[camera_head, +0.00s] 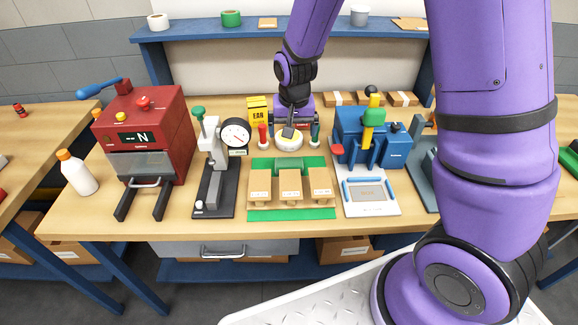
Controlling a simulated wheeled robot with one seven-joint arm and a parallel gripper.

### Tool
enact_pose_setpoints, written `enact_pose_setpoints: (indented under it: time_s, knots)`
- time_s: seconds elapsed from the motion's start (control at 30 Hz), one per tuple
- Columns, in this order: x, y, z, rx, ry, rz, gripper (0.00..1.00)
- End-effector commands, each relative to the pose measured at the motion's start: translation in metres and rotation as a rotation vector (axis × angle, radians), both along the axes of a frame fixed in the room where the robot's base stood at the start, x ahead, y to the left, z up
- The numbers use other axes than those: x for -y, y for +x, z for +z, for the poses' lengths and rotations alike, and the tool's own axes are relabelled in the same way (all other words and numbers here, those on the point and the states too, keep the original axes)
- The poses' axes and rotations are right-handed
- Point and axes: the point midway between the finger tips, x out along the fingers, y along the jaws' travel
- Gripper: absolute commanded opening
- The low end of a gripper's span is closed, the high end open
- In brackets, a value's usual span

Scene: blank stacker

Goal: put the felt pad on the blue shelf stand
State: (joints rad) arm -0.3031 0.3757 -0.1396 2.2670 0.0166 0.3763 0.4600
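My gripper (291,126) points down in the middle of the table, just above a round white and yellow disc-shaped thing (289,142). A small dark grey piece (288,132) shows at the fingertips, tilted over the disc. It may be the felt pad or part of the gripper; I cannot tell. The fingers are small here, and I cannot make out whether they are closed on it. The blue shelf stand (205,33) appears to be the raised blue shelf along the back of the table. My arm hides part of it.
A red press (146,132), a dial gauge stand (214,165), a green base with three cardboard blocks (291,213) and a blue machine (372,137) surround the gripper. Tape rolls (231,18), a small tan piece (268,23) and a grey cup (359,15) stand on the shelf.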

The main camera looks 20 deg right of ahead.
Motion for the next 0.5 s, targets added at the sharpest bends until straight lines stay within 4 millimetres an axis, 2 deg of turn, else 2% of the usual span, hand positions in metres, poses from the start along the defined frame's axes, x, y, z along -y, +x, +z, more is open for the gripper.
enact_pose_setpoints:
  time_s: [0.03,0.1,0.27,0.5]
  knots:
    - [-0.002,0.002,-0.011,-0.008,-0.005,-0.005,1.0]
    - [-0.003,0.004,-0.02,-0.014,-0.01,-0.012,1.0]
    - [-0.005,0.007,-0.033,-0.018,-0.013,-0.016,1.0]
    - [-0.003,0.01,-0.065,-0.019,-0.014,-0.017,1.0]
